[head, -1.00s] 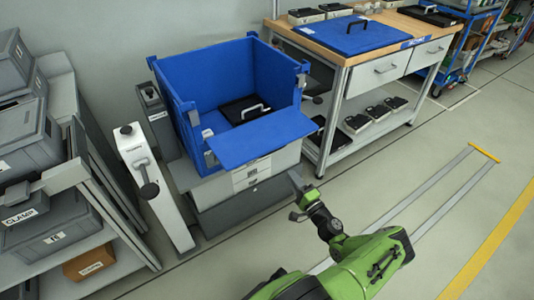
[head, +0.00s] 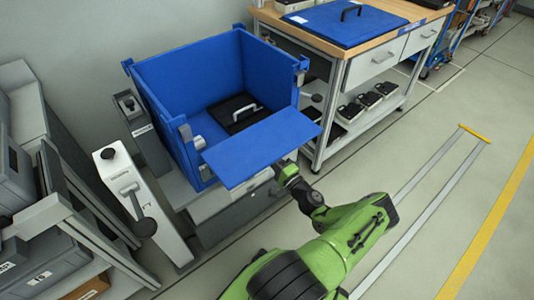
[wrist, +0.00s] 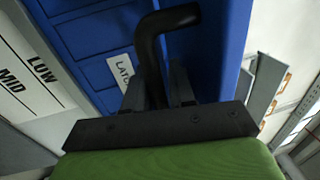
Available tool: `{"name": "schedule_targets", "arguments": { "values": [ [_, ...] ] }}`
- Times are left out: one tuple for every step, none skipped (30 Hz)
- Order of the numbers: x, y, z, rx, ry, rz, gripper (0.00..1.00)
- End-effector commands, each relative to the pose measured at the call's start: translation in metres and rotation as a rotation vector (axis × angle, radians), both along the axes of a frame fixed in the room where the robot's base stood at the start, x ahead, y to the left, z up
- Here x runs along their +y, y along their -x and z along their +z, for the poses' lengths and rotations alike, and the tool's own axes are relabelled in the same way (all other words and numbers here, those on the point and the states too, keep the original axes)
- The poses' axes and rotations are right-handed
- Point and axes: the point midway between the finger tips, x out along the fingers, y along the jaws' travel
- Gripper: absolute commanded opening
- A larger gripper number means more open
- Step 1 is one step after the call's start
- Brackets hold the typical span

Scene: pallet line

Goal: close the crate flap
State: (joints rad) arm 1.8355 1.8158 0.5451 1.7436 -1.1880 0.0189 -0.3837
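The blue crate (head: 163,105) stands open at centre left in the head view. Its flap (head: 262,148) hangs out from the front side, roughly level. My gripper (head: 287,172) is at the flap's right front edge, partly hidden beneath it. In the wrist view, blue ribbed panels with a partly covered white label (wrist: 122,72) are close ahead. A black bent bar (wrist: 152,55) rises between the dark fingers of my gripper (wrist: 157,92) and bends right. I cannot tell whether the fingers grip it.
A black case with a pale handle (head: 237,112) lies in the crate. A grey post with a black lever (head: 135,205) stands to its left, beside grey shelving. A wooden-topped bench (head: 400,20) is at the right. The floor (head: 390,210) at right is clear.

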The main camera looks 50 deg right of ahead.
Motion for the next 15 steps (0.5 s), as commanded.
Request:
{"name": "schedule_targets", "arguments": {
  "values": [
    [0.0000,-0.0001,0.0000,0.000,0.000,0.000,0.24],
    [0.0000,-0.0001,0.0000,0.000,0.000,0.000,0.20],
    [0.0001,-0.0001,-0.0001,0.000,0.000,0.000,0.14],
    [0.0001,-0.0001,0.0000,0.000,0.000,0.000,0.09],
    [0.0001,-0.0001,0.0000,0.000,0.000,0.000,0.04],
    [0.0001,-0.0002,-0.0001,0.000,0.000,0.000,0.00],
    [0.0001,-0.0002,-0.0001,0.000,0.000,0.000,0.00],
    [0.0001,-0.0002,-0.0001,0.000,0.000,0.000,0.00],
    [0.0001,-0.0002,-0.0001,0.000,0.000,0.000,0.00],
    [0.0000,-0.0003,0.0000,0.000,0.000,0.001,0.00],
    [0.0000,-0.0003,0.0000,0.000,0.000,0.001,0.00],
    [0.0000,-0.0003,0.0000,0.000,0.000,0.001,0.00],
    [0.0000,-0.0003,0.0000,0.000,0.000,0.001,0.00],
    [0.0001,-0.0003,0.0001,0.000,0.000,0.001,0.00],
    [0.0001,-0.0004,0.0004,0.001,0.000,0.001,0.00]
  ]
}}
